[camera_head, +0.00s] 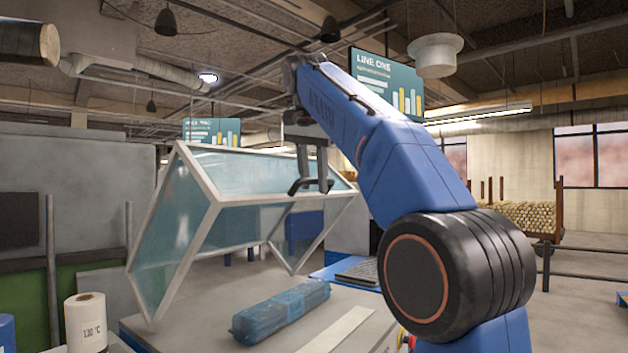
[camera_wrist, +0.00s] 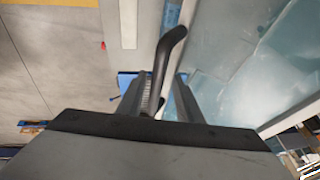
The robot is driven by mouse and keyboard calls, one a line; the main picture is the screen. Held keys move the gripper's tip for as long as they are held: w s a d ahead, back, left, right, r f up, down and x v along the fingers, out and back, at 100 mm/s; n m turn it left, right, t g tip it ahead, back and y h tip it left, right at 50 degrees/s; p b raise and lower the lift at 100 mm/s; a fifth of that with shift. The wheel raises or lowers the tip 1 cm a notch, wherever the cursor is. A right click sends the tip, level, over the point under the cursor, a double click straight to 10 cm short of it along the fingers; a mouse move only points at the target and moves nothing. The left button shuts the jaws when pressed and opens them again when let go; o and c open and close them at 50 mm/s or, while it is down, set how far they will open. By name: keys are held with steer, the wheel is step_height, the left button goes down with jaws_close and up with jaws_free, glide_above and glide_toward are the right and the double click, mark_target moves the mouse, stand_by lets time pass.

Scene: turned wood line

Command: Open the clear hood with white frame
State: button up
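The clear hood with white frame (camera_head: 222,203) stands tilted up over the bench in the head view, with a gap between its lower front edge and the bench top. Its clear panels also show in the wrist view (camera_wrist: 265,65). A dark curved handle (camera_wrist: 168,50) shows in the wrist view. My gripper (camera_head: 312,186) is at the hood's upper front bar, by the handle. In the wrist view its fingers (camera_wrist: 157,95) stand apart on either side of the handle, with gaps visible. The handle's fixing to the frame is unclear.
A blue wrapped bundle (camera_head: 281,310) lies on the grey bench top (camera_head: 250,338) below the hood. A white roll (camera_head: 86,322) stands at the lower left. A keyboard-like panel (camera_head: 362,271) lies behind the bench at right. A cart of wood rods (camera_head: 530,217) stands far right.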

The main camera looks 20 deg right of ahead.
steer(key=shift+r, duration=0.15)
steer(key=shift+v, duration=2.3)
steer(key=s+a, duration=0.7)
steer(key=s, duration=0.3)
steer(key=shift+w, duration=0.1)
